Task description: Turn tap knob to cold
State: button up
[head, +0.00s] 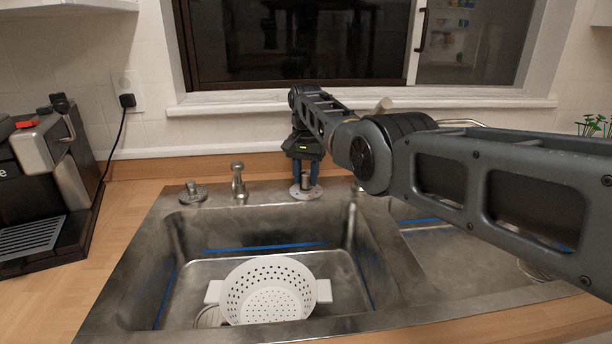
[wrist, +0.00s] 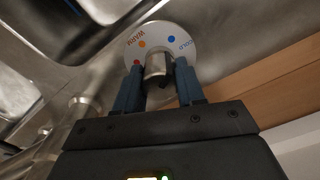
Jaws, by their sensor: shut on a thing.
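The tap knob (head: 306,179) is a short metal post on a round pale dial plate (head: 299,194) at the sink's back rim. My gripper (head: 304,184) comes down on it from above, its blue fingers on either side. In the wrist view, my gripper (wrist: 157,80) is shut on the knob (wrist: 157,65). Which mark the knob points at I cannot tell.
A metal sink (head: 135,290) holds a white colander (head: 268,290). Two small metal fittings (head: 238,181) (head: 193,193) stand left of the knob on the rim. A coffee machine (head: 50,150) is on the left counter. The windowsill (head: 240,106) runs close behind my arm.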

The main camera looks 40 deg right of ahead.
aim_at(306, 172)
jog(key=o, duration=1)
jog(key=shift+s+a, duration=0.1)
jog(key=shift+a, duration=0.05)
jog(key=shift+o, duration=0.2)
jog(key=shift+r, duration=3.9)
